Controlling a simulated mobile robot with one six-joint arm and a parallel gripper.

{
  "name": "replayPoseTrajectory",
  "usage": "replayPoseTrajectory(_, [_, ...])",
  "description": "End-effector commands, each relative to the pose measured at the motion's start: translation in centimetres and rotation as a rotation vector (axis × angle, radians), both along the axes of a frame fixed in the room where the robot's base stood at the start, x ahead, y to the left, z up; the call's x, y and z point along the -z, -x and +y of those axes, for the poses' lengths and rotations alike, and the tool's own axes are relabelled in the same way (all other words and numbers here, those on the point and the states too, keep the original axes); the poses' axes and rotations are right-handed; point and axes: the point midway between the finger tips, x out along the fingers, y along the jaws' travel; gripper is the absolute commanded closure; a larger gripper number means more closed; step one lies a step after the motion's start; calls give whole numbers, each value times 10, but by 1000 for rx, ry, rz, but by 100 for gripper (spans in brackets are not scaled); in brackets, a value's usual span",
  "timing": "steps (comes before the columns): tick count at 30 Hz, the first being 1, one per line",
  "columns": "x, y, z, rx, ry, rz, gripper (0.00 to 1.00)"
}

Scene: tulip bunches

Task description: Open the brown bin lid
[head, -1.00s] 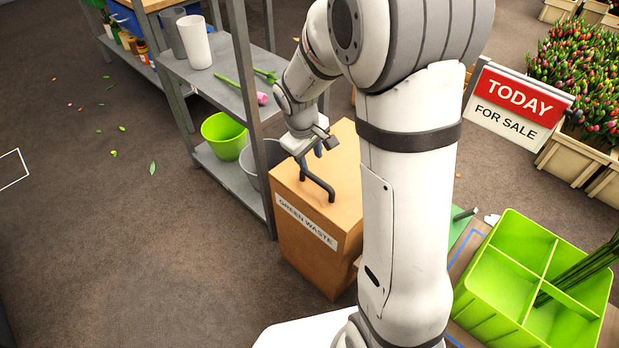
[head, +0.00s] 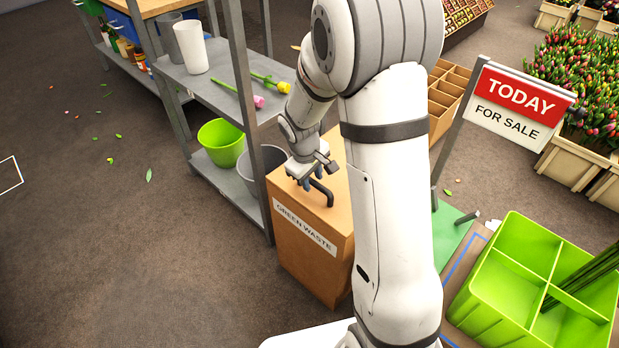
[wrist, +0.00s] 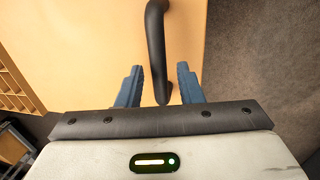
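The brown bin (head: 300,254) stands upright with a GREEN WASTE label on its front. Its lid (head: 339,160) is shut flat on top. A dark bar handle (head: 325,192) rises from the lid, and its far part is hidden behind my gripper (head: 308,182). In the wrist view, the handle (wrist: 155,30) runs down between the two blue fingers of my gripper (wrist: 158,68). The fingers are apart, with a visible gap on each side of the handle. I cannot tell how deep the handle sits between them.
A grey shelf (head: 210,83) with a white vase (head: 192,45), tulips and a green bucket (head: 222,143) stands close left of the bin. A green divided crate (head: 500,290) and a sale sign (head: 515,100) are at right. Floor at left is mostly clear.

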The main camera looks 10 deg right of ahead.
Motion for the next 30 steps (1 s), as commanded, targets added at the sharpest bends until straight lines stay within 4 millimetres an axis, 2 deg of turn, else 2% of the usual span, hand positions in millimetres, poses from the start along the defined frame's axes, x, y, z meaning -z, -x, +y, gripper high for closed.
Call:
replayPoseTrajectory(1, [0, 0, 0, 0, 0, 0, 71])
replayPoseTrajectory(12, [0, 0, 0, 1, 0, 0, 100])
replayPoseTrajectory(20, [0, 0, 0, 1, -1, 0, 100])
replayPoseTrajectory(21, [0, 0, 12, -6, -1, 1, 100])
replayPoseTrajectory(26, [-4, 0, 2, 1, -2, 0, 100])
replayPoseTrajectory(30, [-19, -2, -1, 0, -2, -1, 100])
